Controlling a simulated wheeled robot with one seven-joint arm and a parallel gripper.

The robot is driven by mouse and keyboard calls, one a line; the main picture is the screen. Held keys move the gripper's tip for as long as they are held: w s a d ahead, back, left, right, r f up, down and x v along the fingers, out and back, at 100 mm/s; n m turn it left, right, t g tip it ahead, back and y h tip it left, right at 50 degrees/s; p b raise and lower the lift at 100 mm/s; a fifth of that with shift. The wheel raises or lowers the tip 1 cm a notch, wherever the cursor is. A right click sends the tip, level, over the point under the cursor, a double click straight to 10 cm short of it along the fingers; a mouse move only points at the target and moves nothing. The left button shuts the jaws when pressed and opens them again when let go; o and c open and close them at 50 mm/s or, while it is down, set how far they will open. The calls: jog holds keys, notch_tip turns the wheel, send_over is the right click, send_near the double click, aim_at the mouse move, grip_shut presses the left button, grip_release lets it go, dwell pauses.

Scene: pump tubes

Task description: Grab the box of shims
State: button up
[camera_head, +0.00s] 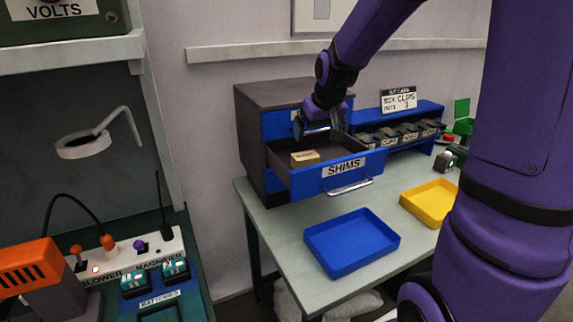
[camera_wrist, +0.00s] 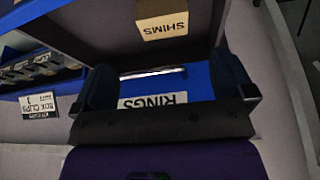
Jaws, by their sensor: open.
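The box of shims (camera_head: 305,158) is a small tan box lying inside the open blue-fronted drawer (camera_head: 322,182) labelled SHIMS. In the wrist view the box (camera_wrist: 162,20) shows at the top, with its SHIMS label upside down. My gripper (camera_head: 325,132) is above the drawer, near the cabinet front, to the right of the box and higher than it. In the wrist view my gripper (camera_wrist: 166,72) is open and empty, its two dark fingers apart. The box lies beyond the fingertips, and nothing touches it.
The closed RINGS drawer (camera_wrist: 175,90) is close by the fingers. The drawer's walls surround the box. A blue rack of bins (camera_head: 400,135) stands right of the cabinet (camera_head: 250,145). A blue tray (camera_head: 350,243) and a yellow tray (camera_head: 430,202) sit on the bench.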

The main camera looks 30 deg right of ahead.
send_over(309, 159)
jog(key=s, duration=0.1)
notch_tip(309, 159, down, 5)
jog(key=shift+s+f, duration=0.15)
jog(key=shift+s+x, duration=0.15)
jog(key=shift+x, duration=1.15)
jog(key=shift+s+x, duration=0.15)
jog(key=shift+x, duration=1.15)
jog(key=shift+f, duration=0.15)
jog(key=c, duration=0.9)
